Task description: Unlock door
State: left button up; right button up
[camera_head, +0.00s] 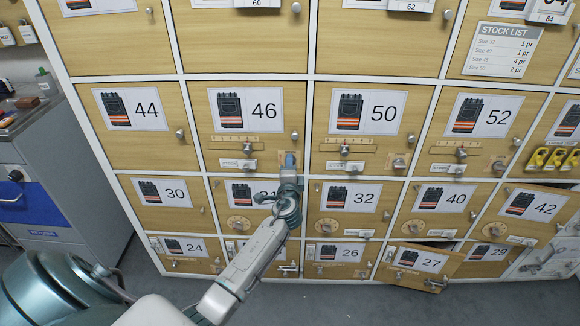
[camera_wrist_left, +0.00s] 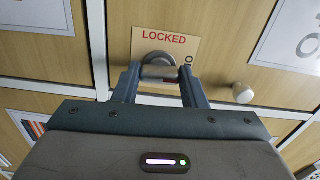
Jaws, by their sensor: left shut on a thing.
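The wooden locker door labelled 46 (camera_head: 293,112) is closed, in the second row of the locker wall. My left gripper (camera_head: 290,163) reaches its lower right corner from below. In the left wrist view, the fingers (camera_wrist_left: 160,88) are shut on a grey metal lock knob (camera_wrist_left: 160,71), one on each side of it. The knob is mounted on a tan plate (camera_wrist_left: 190,45) reading LOCKED in red. Part of the plate's lower area is hidden behind the knob and fingers. My right gripper is not in view.
A round door knob (camera_wrist_left: 242,93) sits right of the lock. Door 27 (camera_head: 418,264) hangs partly open at the bottom, and door 42 (camera_head: 560,232) appears ajar at the right. A grey cabinet (camera_head: 85,190) stands at the left. Grey floor (camera_head: 330,305) lies in front.

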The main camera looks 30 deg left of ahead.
pick_arm(q)
jog(key=shift+m, duration=0.4)
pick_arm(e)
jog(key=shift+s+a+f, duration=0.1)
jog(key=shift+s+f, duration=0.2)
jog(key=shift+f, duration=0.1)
pick_arm(q)
jog(key=o, duration=1)
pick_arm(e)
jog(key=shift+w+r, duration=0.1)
pick_arm(q)
jog(key=shift+s+d, duration=0.1)
jog(key=b+v, duration=0.1)
jog(key=v, duration=0.9)
jog(key=shift+s, duration=0.25)
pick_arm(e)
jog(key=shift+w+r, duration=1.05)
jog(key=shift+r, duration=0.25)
pick_arm(q)
jog(key=shift+d, duration=0.1)
